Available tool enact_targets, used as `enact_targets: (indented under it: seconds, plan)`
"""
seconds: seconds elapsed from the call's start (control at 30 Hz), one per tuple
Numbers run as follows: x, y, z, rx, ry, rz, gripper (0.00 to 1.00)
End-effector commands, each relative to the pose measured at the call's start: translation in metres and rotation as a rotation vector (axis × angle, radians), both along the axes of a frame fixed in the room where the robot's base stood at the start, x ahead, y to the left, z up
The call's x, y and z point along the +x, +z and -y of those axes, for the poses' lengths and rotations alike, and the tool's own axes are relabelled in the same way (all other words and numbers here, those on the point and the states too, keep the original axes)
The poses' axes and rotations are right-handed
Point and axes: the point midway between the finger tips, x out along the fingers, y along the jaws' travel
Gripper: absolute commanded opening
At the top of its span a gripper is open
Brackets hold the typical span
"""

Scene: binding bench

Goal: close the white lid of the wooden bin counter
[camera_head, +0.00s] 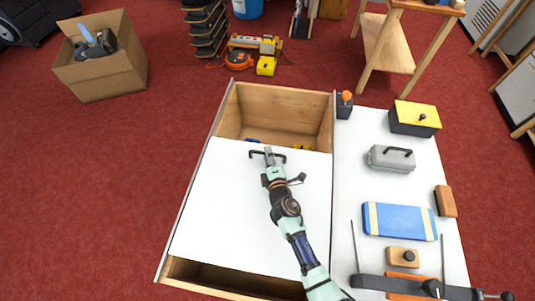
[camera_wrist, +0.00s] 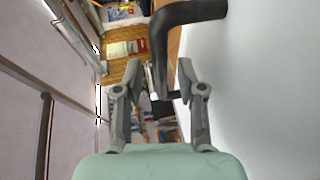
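The wooden bin counter (camera_head: 223,107) stands in the middle of the head view. Its flat white lid (camera_head: 225,195) covers the middle of the bin, with an open gap at the far end and a dark gap at the near end. A black bar handle (camera_head: 281,158) is at the lid's far edge. It also shows large in the wrist view (camera_wrist: 190,14). My gripper (camera_head: 268,151) is at this handle. In the wrist view my gripper (camera_wrist: 159,66) has its fingers apart, with part of the handle between or just beyond the tips; contact cannot be told.
Small blue and yellow items show inside the far opening. The white worktop (camera_head: 350,180) at right holds a yellow-topped box (camera_head: 414,118), a grey case (camera_head: 391,159), a blue bundle (camera_head: 399,221) and a press (camera_head: 395,286). A cardboard box (camera_head: 105,75) stands on the red floor.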

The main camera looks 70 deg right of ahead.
Motion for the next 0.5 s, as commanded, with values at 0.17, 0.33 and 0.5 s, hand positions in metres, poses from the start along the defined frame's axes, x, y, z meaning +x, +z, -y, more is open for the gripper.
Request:
enact_targets:
  seconds: [0.17, 0.33, 0.5]
  plan:
    - [0.0086, -0.0035, 0.0120, 0.001, -0.001, -0.001, 0.39]
    - [0.0091, -0.0028, 0.0126, 0.001, 0.000, 0.000, 0.39]
    - [0.0090, -0.0028, 0.0125, 0.001, 0.000, 0.000, 0.21]
